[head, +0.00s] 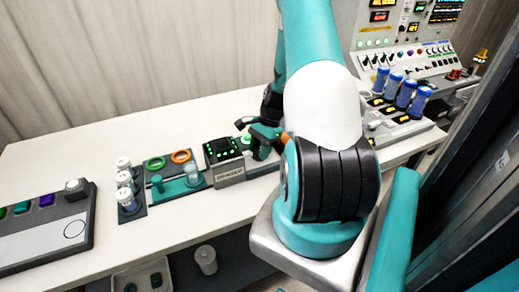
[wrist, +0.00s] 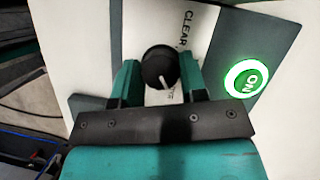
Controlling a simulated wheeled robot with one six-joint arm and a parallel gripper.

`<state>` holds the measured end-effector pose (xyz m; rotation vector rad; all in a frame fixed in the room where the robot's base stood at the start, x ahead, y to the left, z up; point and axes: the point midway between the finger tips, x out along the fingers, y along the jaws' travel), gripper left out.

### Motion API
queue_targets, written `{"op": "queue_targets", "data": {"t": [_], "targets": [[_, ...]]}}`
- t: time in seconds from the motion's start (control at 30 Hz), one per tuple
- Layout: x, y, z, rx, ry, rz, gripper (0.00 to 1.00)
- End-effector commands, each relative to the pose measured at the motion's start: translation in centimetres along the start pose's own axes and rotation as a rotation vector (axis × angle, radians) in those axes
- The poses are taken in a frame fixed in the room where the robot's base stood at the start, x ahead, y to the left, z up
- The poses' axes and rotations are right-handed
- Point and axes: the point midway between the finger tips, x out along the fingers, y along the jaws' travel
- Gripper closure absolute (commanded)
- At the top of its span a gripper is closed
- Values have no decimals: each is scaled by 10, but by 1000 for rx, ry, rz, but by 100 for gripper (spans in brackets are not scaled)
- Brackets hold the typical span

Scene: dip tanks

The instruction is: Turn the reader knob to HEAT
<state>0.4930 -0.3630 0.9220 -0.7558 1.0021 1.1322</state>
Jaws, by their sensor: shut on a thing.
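The reader (head: 229,172) is a grey box with a dark screen of green marks, on the white bench in the head view. My gripper (head: 254,138) is at its right side. In the wrist view the round black knob (wrist: 160,64) sits between the two teal fingers of my gripper (wrist: 158,82), which is shut on it. The knob's white pointer line points down in the picture, toward the palm. A CLEAR label shows above the knob. Another label below it is mostly hidden by the gripper. I cannot read HEAT anywhere.
A lit green ON button (wrist: 246,78) is right of the knob in the wrist view. Left of the reader stand a teal stand (head: 180,187), green and orange rings and white-capped vials (head: 124,178). Blue-capped tubes (head: 405,93) and a switch panel are at right.

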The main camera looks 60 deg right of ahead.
Motion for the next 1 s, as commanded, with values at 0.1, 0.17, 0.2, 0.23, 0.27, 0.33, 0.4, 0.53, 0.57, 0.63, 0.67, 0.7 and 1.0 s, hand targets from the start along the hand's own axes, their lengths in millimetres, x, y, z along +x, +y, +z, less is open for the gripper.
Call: {"op": "queue_targets", "data": {"t": [0.1, 0.17, 0.2, 0.23, 0.27, 0.33, 0.4, 0.53, 0.57, 0.63, 0.67, 0.7, 1.0], "targets": [[0, -1, 0, -60, 1, 23, 84], [0, -1, 0, -100, 0, 40, 84], [0, -2, 0, -129, 1, 51, 84], [0, -2, 0, -151, 1, 62, 84], [0, -2, 0, -176, 1, 72, 84], [0, -2, 0, -236, 0, 96, 84], [0, -2, 0, -297, 2, 121, 84], [0, -3, 0, -411, 1, 170, 84], [0, -3, 0, -439, 1, 180, 84], [0, -3, 0, -500, 2, 205, 84], [0, -3, 1, -525, 1, 216, 84], [0, -3, 1, -558, 2, 229, 84], [0, -4, 1, -771, 2, 317, 84]]}}
